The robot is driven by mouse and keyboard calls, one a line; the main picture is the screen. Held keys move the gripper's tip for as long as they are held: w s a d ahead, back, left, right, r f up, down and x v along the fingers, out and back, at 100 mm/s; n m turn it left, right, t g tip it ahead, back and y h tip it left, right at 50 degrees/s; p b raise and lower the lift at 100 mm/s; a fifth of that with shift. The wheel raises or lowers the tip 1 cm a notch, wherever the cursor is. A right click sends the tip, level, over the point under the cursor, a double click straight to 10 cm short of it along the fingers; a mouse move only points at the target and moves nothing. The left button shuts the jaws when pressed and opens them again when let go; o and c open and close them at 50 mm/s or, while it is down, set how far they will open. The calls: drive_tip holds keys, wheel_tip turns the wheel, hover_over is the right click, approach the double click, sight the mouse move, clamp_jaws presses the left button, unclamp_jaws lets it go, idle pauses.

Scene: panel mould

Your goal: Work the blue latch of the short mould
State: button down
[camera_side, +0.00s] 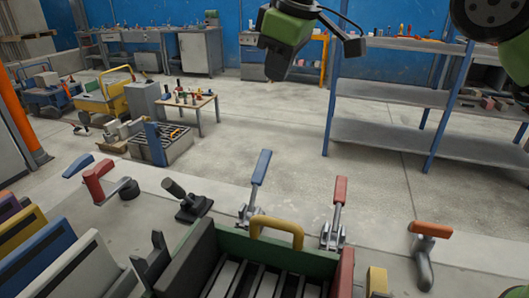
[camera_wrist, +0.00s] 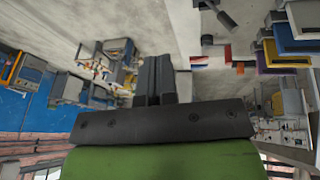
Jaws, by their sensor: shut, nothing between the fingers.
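A blue-handled toggle latch (camera_side: 260,168) stands upright on the table at the back edge of a green-walled mould (camera_side: 312,262) with dark slats and a yellow handle. A red-handled latch (camera_side: 338,200) stands to its right. Another blue handle (camera_side: 78,165) lies at the far left. The pictures do not make clear which mould is the short one. My gripper (camera_side: 277,72) hangs high above and behind the blue latch, well apart from it. In the wrist view its dark fingers (camera_wrist: 155,82) are together and hold nothing.
A red lever (camera_side: 98,182), a black clamp (camera_side: 187,202) and an orange-handled lever (camera_side: 431,235) stand on the table. Coloured panels (camera_side: 40,245) lean at the left. A shelf rack (camera_side: 390,95) stands behind on the right. Open air surrounds my gripper.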

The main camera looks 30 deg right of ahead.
drive_tip(key=s+a, duration=0.1)
approach(271, 156)
drive_tip(key=shift+n+g, duration=0.4)
drive_tip(key=a+f, duration=0.1)
drive_tip(key=w+a+f, duration=0.1)
drive_tip(key=f, duration=0.1)
drive_tip(key=a+f, duration=0.1)
drive_tip(key=f, duration=0.1)
drive_tip(key=shift+w+a+f, duration=0.1)
drive_tip(key=shift+w+a, duration=0.05)
drive_tip(key=shift+a, duration=0.15)
drive_tip(key=shift+w+d+f, duration=0.15)
drive_tip(key=shift+w+f, duration=0.05)
drive_tip(key=shift+f, duration=0.45)
drive_tip(key=shift+w+d+f, duration=0.4)
drive_tip(key=shift+d+f, duration=0.05)
drive_tip(key=shift+f, duration=0.2)
drive_tip(key=shift+w+d+f, duration=0.4)
drive_tip(key=shift+w+f, duration=0.05)
drive_tip(key=shift+f, duration=0.25)
drive_tip(key=shift+w+d+f, duration=0.4)
drive_tip(key=shift+d+f, duration=0.05)
drive_tip(key=shift+f, duration=0.2)
